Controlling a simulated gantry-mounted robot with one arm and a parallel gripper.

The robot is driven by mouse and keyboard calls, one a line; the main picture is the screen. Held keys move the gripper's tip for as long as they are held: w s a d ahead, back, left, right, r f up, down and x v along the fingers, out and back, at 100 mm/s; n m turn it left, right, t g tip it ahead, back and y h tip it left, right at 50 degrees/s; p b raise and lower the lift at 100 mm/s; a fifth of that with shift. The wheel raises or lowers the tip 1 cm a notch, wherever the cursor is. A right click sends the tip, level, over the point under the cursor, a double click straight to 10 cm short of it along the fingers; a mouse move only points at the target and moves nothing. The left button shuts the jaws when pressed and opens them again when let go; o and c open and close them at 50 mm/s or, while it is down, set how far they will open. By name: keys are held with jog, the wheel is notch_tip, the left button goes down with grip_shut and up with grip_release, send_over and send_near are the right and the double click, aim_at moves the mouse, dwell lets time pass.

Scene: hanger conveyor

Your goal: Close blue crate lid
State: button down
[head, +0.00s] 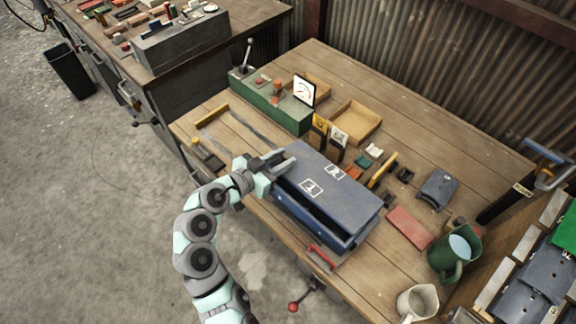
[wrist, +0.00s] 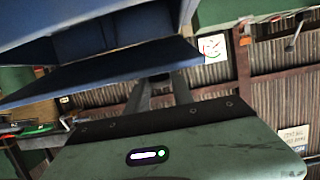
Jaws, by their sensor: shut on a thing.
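The blue crate (head: 350,237) sits on the wooden table. Its blue lid (head: 345,200) has white markings and lies over the top, with a dark gap along the front side between lid and crate wall. My gripper (head: 284,163) is at the lid's left end in the head view, with its jaws shut on the lid's edge. In the wrist view, the lid (wrist: 110,70) appears as a tilted blue panel, with the open gap above it. My gripper's fingers (wrist: 158,90) reach up to its edge, their tips partly hidden behind it.
A green control box (head: 275,102) with a lever and a gauge stands behind the crate. A wooden tray (head: 368,135), a red block (head: 410,228), a green mug (head: 446,262) and a cream jug (head: 416,305) are around it. Small tools lie to its right.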

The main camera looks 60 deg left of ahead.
notch_tip(320, 180, down, 6)
jog(key=s+t+y+b, duration=0.1)
jog(key=s+t+b, duration=0.1)
jog(key=b, duration=1.3)
jog(key=shift+d+r+t, duration=0.15)
jog(key=shift+d+t, duration=0.2)
jog(key=shift+t, duration=0.45)
jog(key=shift+s+b, duration=0.1)
jog(key=shift+b, duration=0.3)
jog(key=c, duration=1.1)
grip_release()
jog(key=p+v, duration=0.1)
jog(key=v, duration=0.9)
jog(key=shift+s+d+f+p, duration=0.2)
jog(key=shift+s+d+p, duration=0.05)
jog(key=shift+s+p, duration=0.1)
